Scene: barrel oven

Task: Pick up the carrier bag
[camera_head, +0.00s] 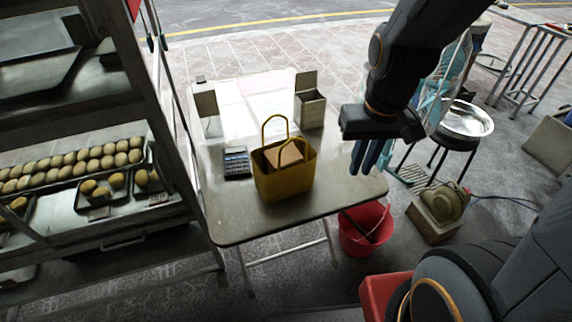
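The carrier bag (284,182) is yellow and stands upright on the folding table (235,225), near its front. Its handle loop stands up above the rim, and a brown box-like item (283,154) shows inside its open top. My gripper (368,158) hangs to the right of the bag, pointing down, above the table's right end and apart from the bag. Its bluish fingers look close together, and I cannot tell from this angle whether there is a gap between them. Nothing shows held in it.
A calculator (236,163) lies left of the bag. Two small boxes (311,104) (206,103) stand behind. A rack with trays of buns (75,165) is at left. A red bucket (364,228) is below the table's right end; a stool with a metal pan (466,118) is farther right.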

